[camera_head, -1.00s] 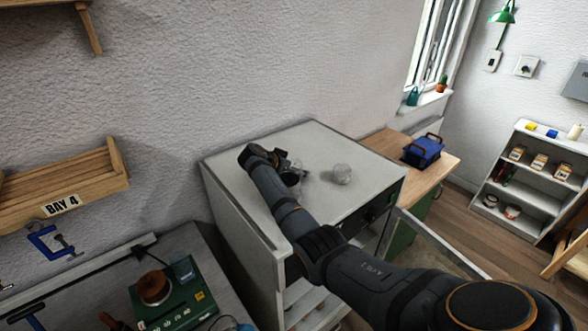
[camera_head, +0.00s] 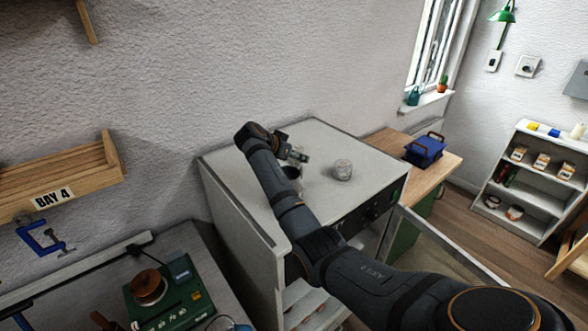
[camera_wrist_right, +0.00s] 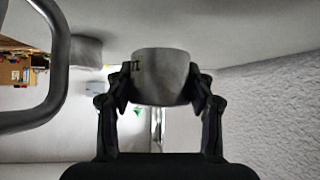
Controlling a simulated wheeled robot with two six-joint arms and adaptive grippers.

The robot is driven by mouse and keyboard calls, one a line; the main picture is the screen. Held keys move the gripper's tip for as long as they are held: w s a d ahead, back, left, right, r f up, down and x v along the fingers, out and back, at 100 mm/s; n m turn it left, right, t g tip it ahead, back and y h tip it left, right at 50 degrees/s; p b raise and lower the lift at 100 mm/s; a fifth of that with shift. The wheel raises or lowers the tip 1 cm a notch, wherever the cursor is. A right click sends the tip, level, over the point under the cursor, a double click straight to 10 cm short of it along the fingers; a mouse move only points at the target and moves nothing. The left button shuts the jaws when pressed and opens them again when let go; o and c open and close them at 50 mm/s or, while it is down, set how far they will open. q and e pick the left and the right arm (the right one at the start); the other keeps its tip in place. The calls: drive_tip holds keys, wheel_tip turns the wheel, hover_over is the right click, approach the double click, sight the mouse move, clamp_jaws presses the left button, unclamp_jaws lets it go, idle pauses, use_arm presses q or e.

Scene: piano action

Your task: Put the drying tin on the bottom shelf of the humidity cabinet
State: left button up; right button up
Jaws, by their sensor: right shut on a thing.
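My right gripper (camera_wrist_right: 160,85) is shut on a grey round tin (camera_wrist_right: 161,75), which I take for the drying tin; dark marking shows at its edge. In the head view my right gripper (camera_head: 297,154) is over the left part of the humidity cabinet's top, with the tin mostly hidden by my arm. I cannot tell whether the tin touches the top. The humidity cabinet (camera_head: 325,148) is a pale box with its front door (camera_head: 452,250) standing open to the right. Pale shelves (camera_head: 300,298) show low in its front, partly behind my arm. My left gripper is out of view.
A pale round container (camera_head: 343,170) stands on the cabinet top, right of my gripper. A blue box (camera_head: 425,152) sits on the wooden bench behind. A green device (camera_head: 170,300) is on the left bench. The wall is close behind the cabinet.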

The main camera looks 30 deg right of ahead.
sight(299, 150)
drive_tip(key=s+r+b, duration=0.2)
drive_tip(key=s+r, duration=0.1)
drive_tip(key=shift+s+a+r, duration=0.15)
drive_tip(key=shift+a+r, duration=0.1)
drive_tip(key=shift+a, duration=0.15)
drive_tip(key=s+a+r+b, duration=0.2)
drive_tip(key=s+r+b, duration=0.2)
drive_tip(key=s, duration=0.5)
drive_tip(key=shift+s+r, duration=0.15)
drive_tip(key=shift+r, duration=0.3)
